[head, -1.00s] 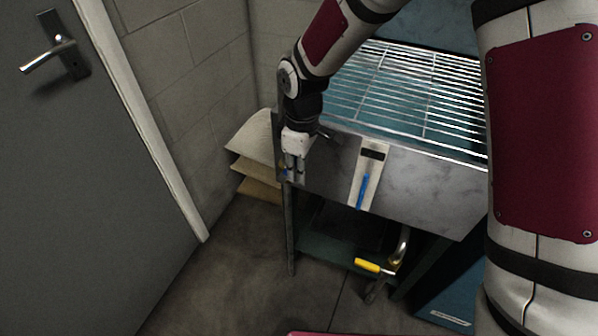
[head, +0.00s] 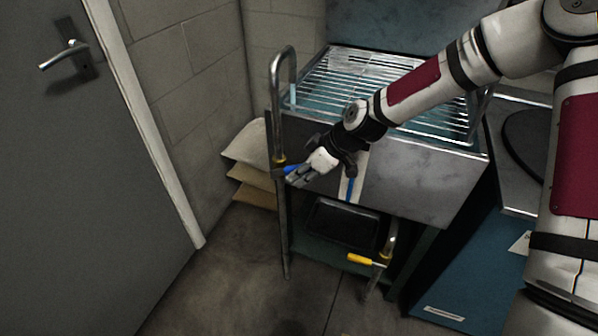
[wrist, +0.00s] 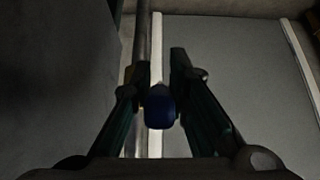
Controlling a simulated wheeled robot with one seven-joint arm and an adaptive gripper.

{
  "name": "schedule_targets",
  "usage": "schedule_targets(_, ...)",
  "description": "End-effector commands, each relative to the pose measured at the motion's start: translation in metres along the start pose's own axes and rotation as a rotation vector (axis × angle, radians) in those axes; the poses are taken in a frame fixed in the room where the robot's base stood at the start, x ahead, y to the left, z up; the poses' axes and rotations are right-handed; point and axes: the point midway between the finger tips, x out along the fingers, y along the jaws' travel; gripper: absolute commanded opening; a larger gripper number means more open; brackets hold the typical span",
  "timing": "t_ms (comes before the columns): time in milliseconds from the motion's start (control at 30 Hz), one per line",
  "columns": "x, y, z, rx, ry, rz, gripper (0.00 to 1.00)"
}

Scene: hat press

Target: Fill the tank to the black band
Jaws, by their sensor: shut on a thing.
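The metal tank (head: 425,182) stands in the middle of the head view under a wire rack. A bent pipe tap (head: 275,110) rises at its left corner, and a pale blue stream (head: 293,96) shows below its spout. My gripper (head: 290,174) is shut on the tap's blue handle (head: 289,169). The wrist view shows the blue handle (wrist: 159,106) between my two fingers, with the pipe behind it. The pale gauge strip (head: 343,190) on the tank front shows a blue column (head: 351,188). My wrist hides its upper part and the black band.
A drain pipe (head: 388,240) with a yellow handle (head: 360,259) sits below the tank. Sacks (head: 250,165) are stacked at the left by the wall. A grey door (head: 70,180) is far left; the floor before it is clear.

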Motion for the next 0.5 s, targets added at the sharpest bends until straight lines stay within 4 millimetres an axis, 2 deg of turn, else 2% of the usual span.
schedule_targets(500,0.0046,0.0020,0.0061,0.003,0.096,0.004,0.00)
